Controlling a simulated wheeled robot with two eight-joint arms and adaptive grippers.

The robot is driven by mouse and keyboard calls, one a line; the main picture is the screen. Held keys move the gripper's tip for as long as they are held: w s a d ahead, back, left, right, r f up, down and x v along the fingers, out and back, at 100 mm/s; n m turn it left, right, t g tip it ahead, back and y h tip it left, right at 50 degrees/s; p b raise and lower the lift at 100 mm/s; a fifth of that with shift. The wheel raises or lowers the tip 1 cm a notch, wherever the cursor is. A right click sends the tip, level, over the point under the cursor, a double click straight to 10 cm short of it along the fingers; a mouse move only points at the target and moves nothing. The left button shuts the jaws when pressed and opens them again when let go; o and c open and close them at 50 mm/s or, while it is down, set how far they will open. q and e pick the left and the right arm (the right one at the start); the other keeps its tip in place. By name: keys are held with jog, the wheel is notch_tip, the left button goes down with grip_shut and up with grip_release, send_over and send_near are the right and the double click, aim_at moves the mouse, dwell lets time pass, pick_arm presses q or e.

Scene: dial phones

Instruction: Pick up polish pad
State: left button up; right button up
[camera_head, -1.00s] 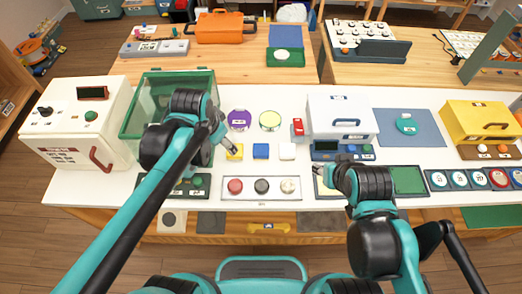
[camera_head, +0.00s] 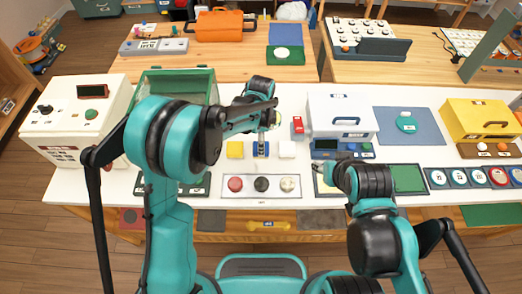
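No label that I can read names the polish pad. A teal round pad (camera_head: 405,124) with a light top lies on a blue mat (camera_head: 425,138) at the right of the white table.
A green-framed box (camera_head: 208,80) and a white machine (camera_head: 85,107) stand left. A white box with a handle (camera_head: 342,115) stands behind my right gripper, and a yellow box (camera_head: 480,120) at far right. A tray of knobs (camera_head: 261,195) lies in front.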

pick_arm(q)
notch_tip(320, 180, down, 5)
jog(key=shift+r+b, duration=0.1)
jog(key=shift+b, duration=0.8)
jog(key=shift+c, duration=0.6)
jog(key=c, duration=1.3)
jog(key=shift+o, duration=0.2)
jog(key=shift+r, duration=0.15)
notch_tip(320, 180, up, 4)
jog(key=shift+r+p, duration=0.2)
jog(key=shift+p, duration=0.8)
jog(key=s+d+r+p, duration=0.2)
jog(key=s+d+r, duration=0.4)
jog(key=d, duration=0.4)
jog(key=shift+r+p, duration=0.2)
jog(key=shift+p, duration=0.1)
